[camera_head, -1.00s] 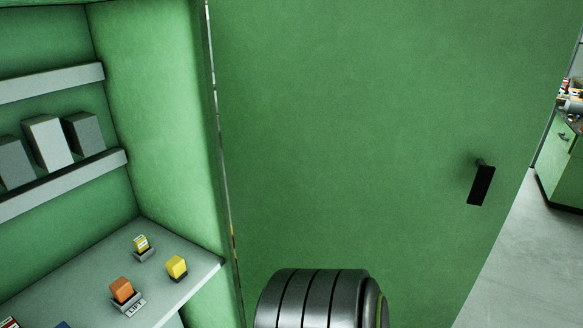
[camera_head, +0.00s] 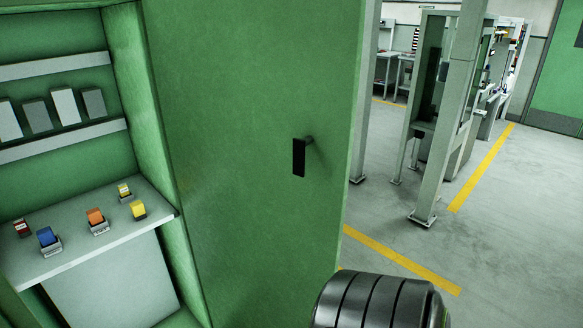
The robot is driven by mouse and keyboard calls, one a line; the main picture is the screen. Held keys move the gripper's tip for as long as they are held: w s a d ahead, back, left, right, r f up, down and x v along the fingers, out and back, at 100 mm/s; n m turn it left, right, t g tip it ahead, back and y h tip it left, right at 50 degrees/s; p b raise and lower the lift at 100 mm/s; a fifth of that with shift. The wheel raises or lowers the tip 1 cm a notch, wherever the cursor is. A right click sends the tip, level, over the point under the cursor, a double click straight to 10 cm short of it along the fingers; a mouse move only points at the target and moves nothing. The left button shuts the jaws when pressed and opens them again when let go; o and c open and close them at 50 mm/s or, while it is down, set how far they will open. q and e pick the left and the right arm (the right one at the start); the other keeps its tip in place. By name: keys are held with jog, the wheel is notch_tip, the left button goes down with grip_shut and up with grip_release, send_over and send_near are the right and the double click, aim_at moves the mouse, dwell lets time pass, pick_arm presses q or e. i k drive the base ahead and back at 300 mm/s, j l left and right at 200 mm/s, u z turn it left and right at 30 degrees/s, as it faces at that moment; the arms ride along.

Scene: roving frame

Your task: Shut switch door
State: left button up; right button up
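The green switch door (camera_head: 235,110) stands open, hinged on the right side of the green cabinet (camera_head: 140,95). Its black handle (camera_head: 299,158) sticks out near the door's free edge. Inside the cabinet, a grey shelf (camera_head: 75,255) carries small red, blue, orange and yellow switches, among them a blue one (camera_head: 48,238) and an orange one (camera_head: 96,217). A dark ribbed part of my own arm (camera_head: 375,302) shows at the bottom, in front of the door's lower right. Neither gripper is in view.
Grey blocks (camera_head: 66,107) stand on an upper rail in the cabinet. Right of the door is open grey floor with yellow lines (camera_head: 400,260). A grey post frame (camera_head: 440,120) and benches stand farther back.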

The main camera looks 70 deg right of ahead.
aim_at(237, 81)
jog(key=k+l, duration=0.25)
jog(key=l, duration=0.25)
jog(key=k+l+u, duration=0.1)
jog(key=l, duration=0.35)
jog(key=k+l+u, duration=0.1)
jog(key=k+l, duration=0.55)
jog(key=l, duration=0.25)
jog(key=i+l, duration=0.1)
jog(key=l, duration=0.65)
jog(key=i+l+u, duration=0.1)
jog(key=l, duration=0.6)
